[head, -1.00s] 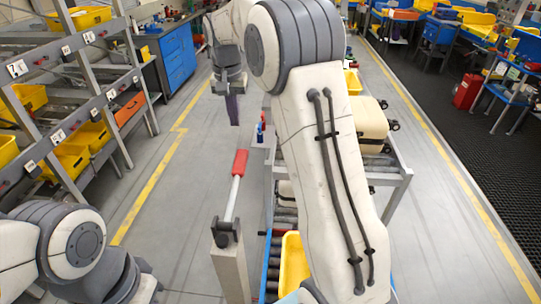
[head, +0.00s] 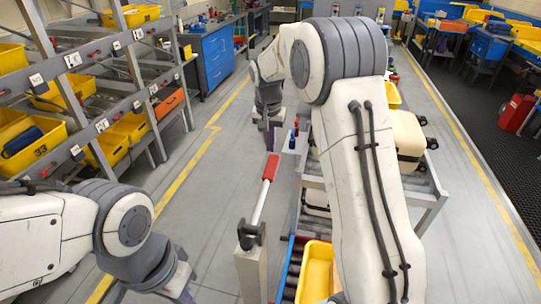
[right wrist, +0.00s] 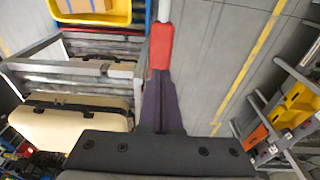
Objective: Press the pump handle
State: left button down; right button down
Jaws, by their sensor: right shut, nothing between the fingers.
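The pump handle is a pale rod with a red grip (head: 270,167), rising at a tilt from a dark pivot (head: 250,236) on a grey post (head: 248,268). My right gripper (head: 270,146) points down just past the grip's far end, its dark fingers shut and empty. In the right wrist view the closed purple fingers (right wrist: 161,78) end right at the red grip (right wrist: 161,47); I cannot tell whether they touch it. My left arm is at the lower left of the head view, and its fingers are out of frame.
A roller conveyor with a yellow tray (head: 316,272) runs right of the post. A cream suitcase (head: 408,140) lies on a metal-framed stand behind my right arm. Shelves with yellow bins (head: 40,142) stand at left. The floor left of the handle is clear.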

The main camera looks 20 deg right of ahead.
aim_at(272, 164)
jog(key=shift+w+d+f+p, duration=0.2)
jog(key=shift+f+p, duration=0.25)
jog(key=shift+f, duration=1.05)
jog(key=shift+w+d+f+p, duration=0.15)
jog(key=shift+f+p, duration=0.3)
jog(key=shift+f, duration=1.05)
jog(key=shift+a, duration=0.1)
